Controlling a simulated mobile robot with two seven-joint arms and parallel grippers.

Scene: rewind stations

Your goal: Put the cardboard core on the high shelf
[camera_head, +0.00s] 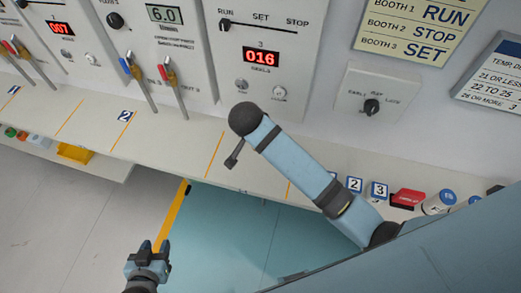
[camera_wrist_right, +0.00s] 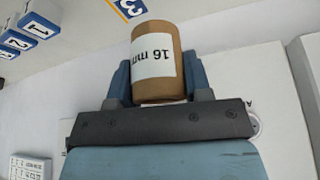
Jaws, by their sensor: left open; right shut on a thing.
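The cardboard core (camera_wrist_right: 172,36) is a short brown cylinder with a white label reading "16 mm", upside down in the right wrist view. My right gripper (camera_wrist_right: 158,80) is shut on it, one blue finger on each side. In the head view my right arm crosses from the lower right, and I cannot make out the core or right fingertips there. My left gripper (camera_head: 151,249) is open and empty over the floor at the lower left. I cannot tell any surface in view as the high shelf.
A pale bench (camera_head: 180,137) with orange dividing lines runs along the panel wall. Numbered blocks, a red item (camera_head: 408,197) and a white roll (camera_head: 438,202) stand at its right. A yellow tray (camera_head: 75,152) sits lower left. The floor before the bench is clear.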

